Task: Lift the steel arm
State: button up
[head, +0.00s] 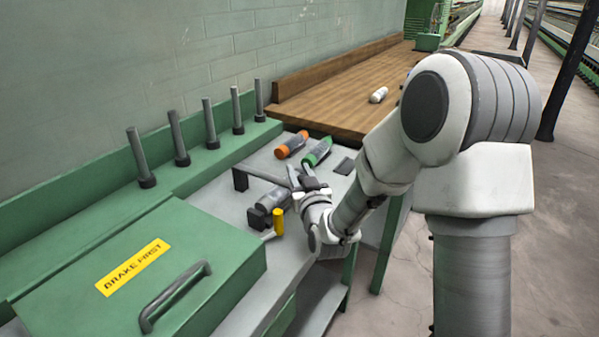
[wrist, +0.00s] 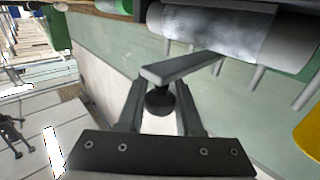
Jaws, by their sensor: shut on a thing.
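The steel arm (head: 266,175) is a thin grey bar in the head view. It runs from a short dark post (head: 240,181) on the grey bench top toward my gripper (head: 301,181). In the wrist view the bar (wrist: 190,67) stretches up and right from between the fingers. A round black knob (wrist: 160,102) sits under its near end, between the fingers. My gripper (wrist: 160,95) is shut on the steel arm at this end. The exact finger contact is partly hidden in the head view.
A green box marked "BRAKE FIRST" (head: 190,240) with a dark handle stands at the left front. A yellow-capped part (head: 278,221), an orange-ended bobbin (head: 291,145) and a green-ended bobbin (head: 319,151) lie near the gripper. Upright pegs (head: 209,122) line the back.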

grip_shut()
dwell(1.0)
